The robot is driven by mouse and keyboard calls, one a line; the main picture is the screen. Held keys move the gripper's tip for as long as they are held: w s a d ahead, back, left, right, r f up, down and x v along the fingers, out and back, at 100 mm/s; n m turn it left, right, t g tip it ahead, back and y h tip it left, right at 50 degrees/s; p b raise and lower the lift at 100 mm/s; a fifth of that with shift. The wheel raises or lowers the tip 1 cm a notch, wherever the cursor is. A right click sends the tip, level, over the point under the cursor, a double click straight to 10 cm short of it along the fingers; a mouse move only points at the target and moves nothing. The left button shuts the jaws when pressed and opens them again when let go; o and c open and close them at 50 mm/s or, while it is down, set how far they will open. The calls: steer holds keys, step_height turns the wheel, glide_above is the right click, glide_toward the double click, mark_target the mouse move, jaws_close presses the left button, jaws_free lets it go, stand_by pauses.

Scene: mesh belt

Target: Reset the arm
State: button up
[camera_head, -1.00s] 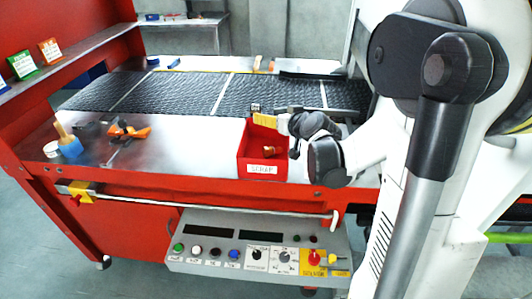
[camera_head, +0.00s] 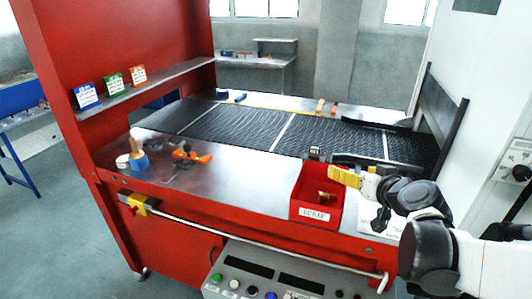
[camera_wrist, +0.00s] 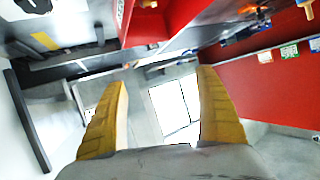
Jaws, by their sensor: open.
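My gripper (camera_head: 347,176) has yellow fingers and hangs at the right edge of the red scrap bin, over or just beside its rim. In the wrist view my gripper (camera_wrist: 162,110) shows its two fingers spread wide with nothing between them. The red scrap bin (camera_head: 303,205) stands on the metal bench and holds a brass-coloured fitting (camera_head: 324,196). My white and black arm comes in from the right.
The dark mesh belt (camera_head: 235,130) runs behind the bench. An orange tool (camera_head: 192,155) and a blue-based brush (camera_head: 139,162) lie at the left. A control panel (camera_head: 262,275) juts out in front.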

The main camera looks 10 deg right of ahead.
steer(key=s+a+f+n+g+y, duration=0.1)
steer(key=s+a+g, duration=0.1)
steer(key=a, duration=0.4)
steer(key=s+a+f+n+g+y, duration=0.1)
steer(key=s+a, duration=0.2)
steer(key=a, duration=0.4)
steer(key=s+a+f+g, duration=0.1)
steer(key=s+a, duration=0.1)
steer(key=s, duration=0.3)
steer(key=s+a+f+g+h, duration=0.1)
steer(key=s+a+g, duration=0.1)
steer(key=s, duration=0.3)
steer(key=shift+s+a+f+g, duration=0.3)
steer(key=shift+a, duration=0.4)
